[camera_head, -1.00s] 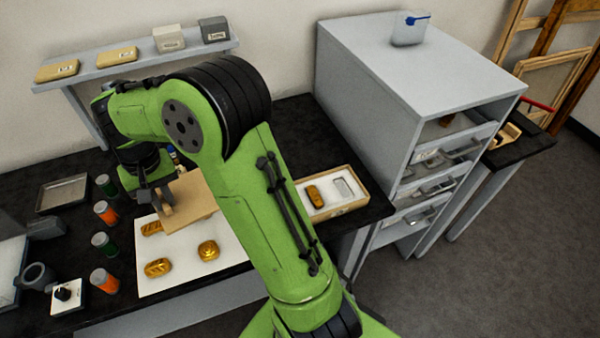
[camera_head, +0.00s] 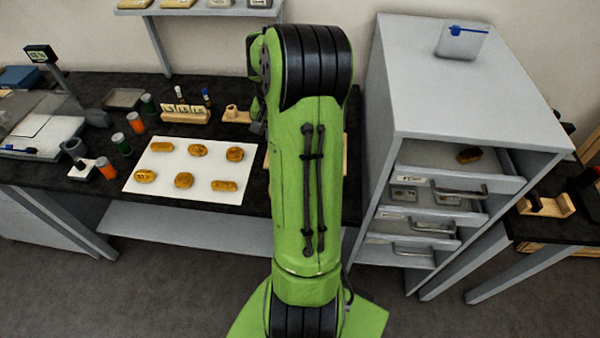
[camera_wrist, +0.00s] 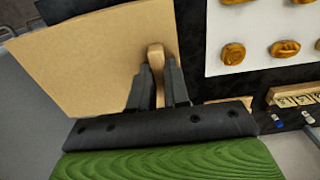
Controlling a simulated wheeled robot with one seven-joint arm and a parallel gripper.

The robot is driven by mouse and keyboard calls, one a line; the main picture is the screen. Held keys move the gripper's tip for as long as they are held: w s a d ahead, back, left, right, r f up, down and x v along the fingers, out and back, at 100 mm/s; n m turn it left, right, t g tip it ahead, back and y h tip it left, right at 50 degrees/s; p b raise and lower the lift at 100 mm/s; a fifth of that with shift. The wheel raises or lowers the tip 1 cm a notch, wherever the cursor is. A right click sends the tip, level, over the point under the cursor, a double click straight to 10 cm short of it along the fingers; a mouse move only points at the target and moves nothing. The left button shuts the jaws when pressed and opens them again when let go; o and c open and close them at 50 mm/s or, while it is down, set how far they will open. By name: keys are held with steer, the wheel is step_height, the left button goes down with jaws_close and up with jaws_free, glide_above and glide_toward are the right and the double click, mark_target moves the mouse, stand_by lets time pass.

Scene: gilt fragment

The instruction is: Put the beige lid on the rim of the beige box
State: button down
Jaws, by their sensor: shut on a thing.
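My gripper (camera_wrist: 160,85) is shut on the knob of the beige lid (camera_wrist: 95,55), a flat tan board filling the upper left of the wrist view. The knob (camera_wrist: 155,58) is between the two fingers. I cannot see whether the lid touches the box.
A white sheet (camera_head: 203,167) with several gold pieces lies left of the arm. Orange and green jars (camera_head: 135,123) stand beyond its left edge. A grey drawer cabinet (camera_head: 440,80) stands close on the right, its top drawer open. A wooden block with labelled tiles (camera_head: 185,113) is behind the sheet.

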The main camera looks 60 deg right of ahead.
step_height(320, 180, down, 9)
steer(key=shift+w+f+b, duration=0.1)
steer(key=shift+b, duration=0.6)
steer(key=c, duration=1.1)
jaws_free()
